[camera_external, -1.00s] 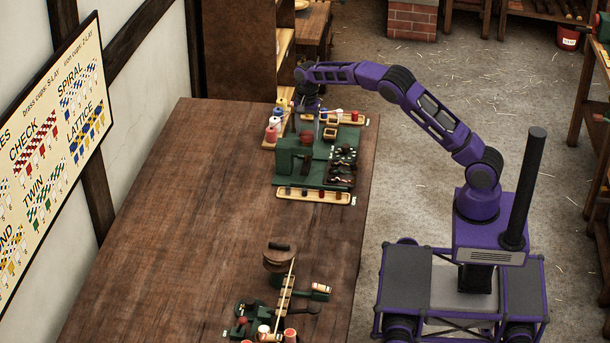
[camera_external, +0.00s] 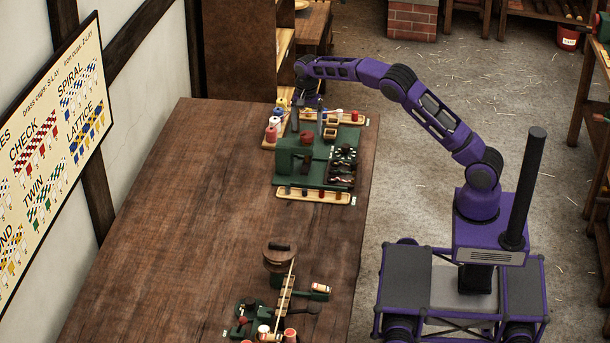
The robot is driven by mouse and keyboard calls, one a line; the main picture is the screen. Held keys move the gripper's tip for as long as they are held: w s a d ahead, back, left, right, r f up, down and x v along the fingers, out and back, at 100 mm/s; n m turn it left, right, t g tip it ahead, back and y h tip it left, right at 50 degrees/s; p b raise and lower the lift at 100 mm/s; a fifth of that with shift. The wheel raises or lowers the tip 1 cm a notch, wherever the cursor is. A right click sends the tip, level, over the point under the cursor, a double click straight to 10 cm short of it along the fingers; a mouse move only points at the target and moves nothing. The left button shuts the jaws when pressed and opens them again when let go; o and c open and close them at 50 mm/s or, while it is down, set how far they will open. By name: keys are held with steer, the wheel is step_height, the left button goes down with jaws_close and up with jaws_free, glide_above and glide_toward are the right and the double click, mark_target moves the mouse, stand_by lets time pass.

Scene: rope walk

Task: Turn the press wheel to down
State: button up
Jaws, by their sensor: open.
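A green press block (camera_external: 292,161) stands on a green board at the far end of the table. A small dark red round part (camera_external: 306,138) sits on top of it and looks like the press wheel; its exact position, up or down, is too small to tell. My gripper (camera_external: 308,128) points down from above, its two grey fingers apart on either side of the red part. I cannot tell whether a finger touches it.
Spools (camera_external: 272,128) stand left of the press, small wooden boxes (camera_external: 329,133) behind right. A tray of pegs (camera_external: 313,196) lies in front. Another green device (camera_external: 268,322) stands at the near end. The middle of the wooden table (camera_external: 190,210) is clear.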

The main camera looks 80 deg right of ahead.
mark_target(307, 135)
step_height(307, 135, up, 15)
stand_by(0.3)
steer(key=shift+r, duration=0.1)
